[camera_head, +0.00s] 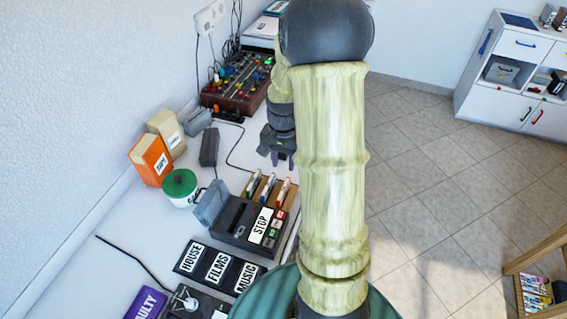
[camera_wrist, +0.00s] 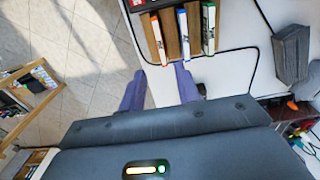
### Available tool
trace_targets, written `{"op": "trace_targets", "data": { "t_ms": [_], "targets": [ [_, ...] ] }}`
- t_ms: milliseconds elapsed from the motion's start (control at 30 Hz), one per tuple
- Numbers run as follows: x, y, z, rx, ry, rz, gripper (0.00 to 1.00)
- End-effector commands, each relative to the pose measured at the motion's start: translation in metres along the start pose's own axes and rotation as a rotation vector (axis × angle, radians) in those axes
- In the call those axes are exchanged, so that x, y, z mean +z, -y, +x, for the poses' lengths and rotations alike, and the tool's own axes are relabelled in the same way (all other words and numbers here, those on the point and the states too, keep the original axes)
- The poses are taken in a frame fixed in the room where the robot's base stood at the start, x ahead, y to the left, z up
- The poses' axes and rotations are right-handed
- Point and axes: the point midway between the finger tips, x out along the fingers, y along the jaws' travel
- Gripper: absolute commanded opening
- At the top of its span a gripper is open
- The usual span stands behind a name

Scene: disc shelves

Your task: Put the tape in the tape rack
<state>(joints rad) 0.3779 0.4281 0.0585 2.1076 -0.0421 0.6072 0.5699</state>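A wooden rack (camera_head: 284,203) holds upright tapes (camera_head: 269,188) beside the dark player marked STOP (camera_head: 236,220). In the wrist view, the rack (camera_wrist: 171,34) holds a red-edged tape (camera_wrist: 158,38), a blue-edged tape (camera_wrist: 184,34) and a green-edged tape (camera_wrist: 208,28). A dark three-part holder (camera_head: 218,267) reads HOUSE, FILMS and MUSIC. I cannot tell which is the tape rack or which tape is meant. My gripper (camera_head: 276,160) is over the counter edge, beyond the wooden rack. Its purple fingers (camera_wrist: 160,88) are apart, with nothing between them.
The white counter (camera_head: 120,230) carries an orange box (camera_head: 151,159), a green-lidded pot (camera_head: 180,187), a dark grey box (camera_head: 209,147) and a mixer (camera_head: 236,94). The player's grey lid (camera_head: 210,203) stands raised.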

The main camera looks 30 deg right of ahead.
Motion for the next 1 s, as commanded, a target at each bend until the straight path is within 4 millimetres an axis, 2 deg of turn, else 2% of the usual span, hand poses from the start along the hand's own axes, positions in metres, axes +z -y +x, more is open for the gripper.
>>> {"op": "trace_targets", "data": {
  "t_ms": [367,467,567,733,900,1000],
  "targets": [
    [0.000,0.000,0.000,0.000,0.000,-0.001,0.33],
    [0.006,0.003,-0.003,-0.004,-0.008,-0.030,0.33],
    [0.024,0.009,-0.011,-0.014,-0.030,-0.123,0.33],
    [0.082,0.020,-0.034,-0.051,-0.105,-0.423,0.33],
    [0.139,0.018,-0.048,-0.086,-0.184,-0.727,0.33],
    [0.157,0.015,-0.050,-0.097,-0.210,-0.828,0.33]
  ]
}}
